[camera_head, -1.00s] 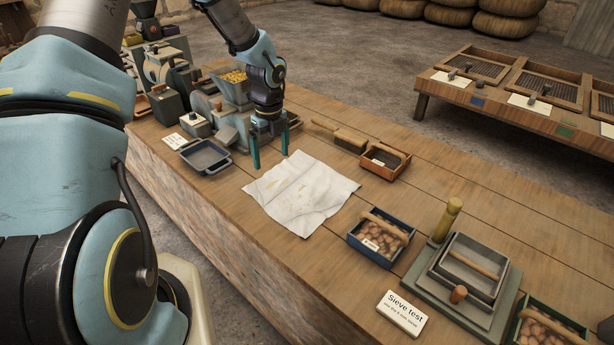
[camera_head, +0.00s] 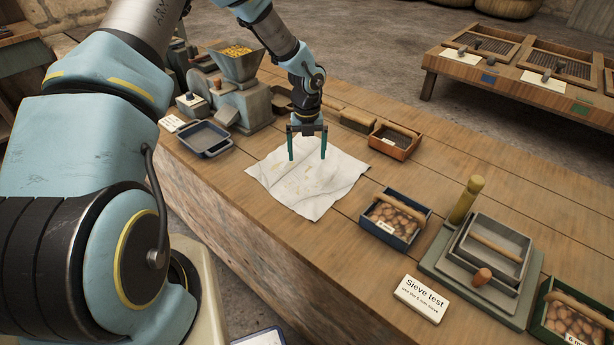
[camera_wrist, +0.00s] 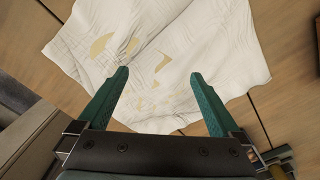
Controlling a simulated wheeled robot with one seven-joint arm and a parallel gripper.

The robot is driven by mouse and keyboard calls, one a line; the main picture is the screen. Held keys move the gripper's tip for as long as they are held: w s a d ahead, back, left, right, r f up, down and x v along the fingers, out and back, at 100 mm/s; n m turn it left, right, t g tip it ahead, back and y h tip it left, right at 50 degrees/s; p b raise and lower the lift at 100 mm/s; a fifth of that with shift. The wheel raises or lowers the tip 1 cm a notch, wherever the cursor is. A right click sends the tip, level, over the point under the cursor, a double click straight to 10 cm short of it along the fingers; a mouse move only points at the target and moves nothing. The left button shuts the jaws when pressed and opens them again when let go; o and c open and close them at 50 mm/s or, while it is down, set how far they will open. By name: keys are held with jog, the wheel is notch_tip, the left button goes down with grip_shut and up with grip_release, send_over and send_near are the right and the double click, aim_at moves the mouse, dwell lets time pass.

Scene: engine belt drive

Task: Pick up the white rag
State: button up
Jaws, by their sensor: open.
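The white rag (camera_head: 309,188) lies spread and wrinkled on the wooden bench, with tan stains. It also fills the upper middle of the wrist view (camera_wrist: 172,45). My gripper (camera_head: 307,158) is open and empty, its two teal fingers pointing down over the far part of the rag. In the wrist view, my gripper's fingers (camera_wrist: 158,76) stand wide apart with the rag beyond and between their tips. I cannot tell whether the tips touch the cloth.
A dark tray (camera_head: 205,138) and a grinder with a yellow-filled hopper (camera_head: 238,65) stand left of the rag. An orange box (camera_head: 394,141), a blue box of nuts (camera_head: 395,219) and a sieve set (camera_head: 485,250) are to the right. The bench's front edge is near the rag.

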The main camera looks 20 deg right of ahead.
aim_at(307, 170)
jog(key=shift+f+b, duration=0.75)
jog(key=shift+f, duration=1.15)
jog(key=shift+c, duration=0.2)
jog(key=shift+s, duration=0.1)
jog(key=c, duration=1.4)
jog(key=shift+r, duration=0.1)
grip_shut()
notch_tip(307, 170, up, 12)
jog(key=p, duration=0.9)
jog(key=shift+p, duration=0.3)
